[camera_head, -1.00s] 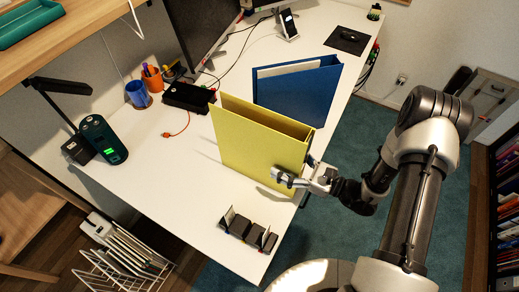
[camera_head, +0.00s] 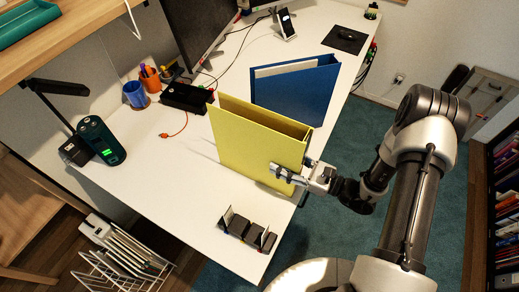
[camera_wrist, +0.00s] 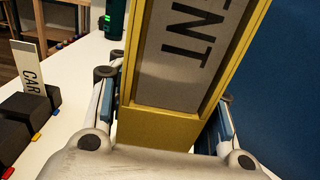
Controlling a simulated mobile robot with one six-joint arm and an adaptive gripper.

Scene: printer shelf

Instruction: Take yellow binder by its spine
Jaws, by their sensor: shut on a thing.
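The yellow binder (camera_head: 250,143) stands upright on the white desk (camera_head: 185,205) near its front right edge. My gripper (camera_head: 286,173) is shut on the lower part of its spine, one finger on the near cover. In the wrist view the yellow spine (camera_wrist: 160,128) lies between my two fingers (camera_wrist: 168,120), one along each side. A grey label with the letters "ENT" shows on the spine. The far finger is hidden behind the binder in the head view.
A blue binder (camera_head: 300,92) stands behind the yellow one. A dark card holder (camera_head: 247,231) sits in front of it at the desk edge. A black box (camera_head: 187,98), a blue cup (camera_head: 136,95) and an orange cup (camera_head: 151,79) are further left. The desk left of the binder is mostly clear.

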